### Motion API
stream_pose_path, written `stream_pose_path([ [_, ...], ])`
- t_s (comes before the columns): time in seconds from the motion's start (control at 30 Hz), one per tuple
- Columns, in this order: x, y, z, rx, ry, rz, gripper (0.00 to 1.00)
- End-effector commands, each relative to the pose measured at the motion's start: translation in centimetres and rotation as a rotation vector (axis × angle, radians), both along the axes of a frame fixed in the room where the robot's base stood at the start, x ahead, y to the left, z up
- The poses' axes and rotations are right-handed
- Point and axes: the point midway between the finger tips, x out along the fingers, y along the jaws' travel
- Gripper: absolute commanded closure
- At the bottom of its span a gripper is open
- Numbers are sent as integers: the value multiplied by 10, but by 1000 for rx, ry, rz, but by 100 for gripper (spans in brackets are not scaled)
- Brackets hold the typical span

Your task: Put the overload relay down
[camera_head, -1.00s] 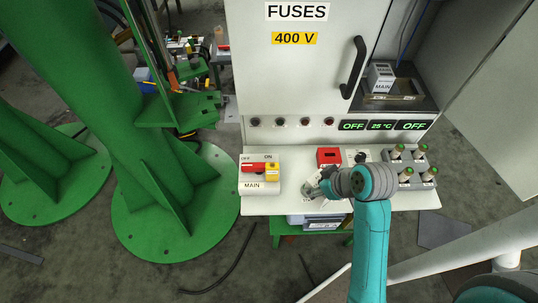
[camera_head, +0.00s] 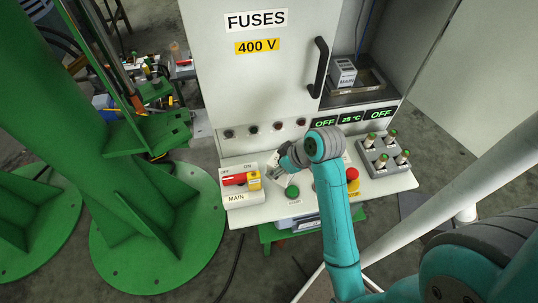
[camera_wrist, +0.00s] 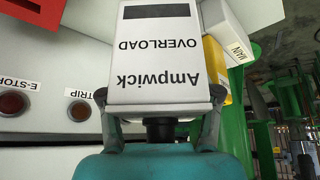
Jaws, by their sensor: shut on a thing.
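The overload relay (camera_wrist: 160,52) is a light box lettered "Ampwick OVERLOAD", upside down in the wrist view. My gripper (camera_wrist: 160,100) is shut on it, one finger at each side. In the head view my gripper (camera_head: 284,168) is over the white control shelf (camera_head: 240,216), between the red main switch and the green button. The relay is too small and covered there to make out clearly. I cannot tell whether its underside touches anything.
The main switch (camera_head: 234,180) with its yellow part is left of my gripper. A green button (camera_head: 292,192), a red emergency stop (camera_head: 352,174) and a grey fuse holder (camera_head: 374,160) stand on the shelf. The cabinet door (camera_head: 255,80) is behind. A MAIN block (camera_head: 344,70) sits in the recess.

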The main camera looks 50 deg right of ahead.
Motion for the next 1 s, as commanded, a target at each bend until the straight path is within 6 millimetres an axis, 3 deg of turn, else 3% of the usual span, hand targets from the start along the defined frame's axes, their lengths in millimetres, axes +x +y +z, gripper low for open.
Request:
stream_pose_path([
  [0.1, 23, -16, 1, -2, -3, 0, 89],
  [0.43, 69, -46, 1, -1, -1, 0, 90],
  [0.6, 67, -45, -21, 2, 1, 0, 90],
  [0.87, 67, -45, -36, 0, 0, 1, 90],
  [1.0, 66, -45, -53, 2, 2, 0, 90],
])
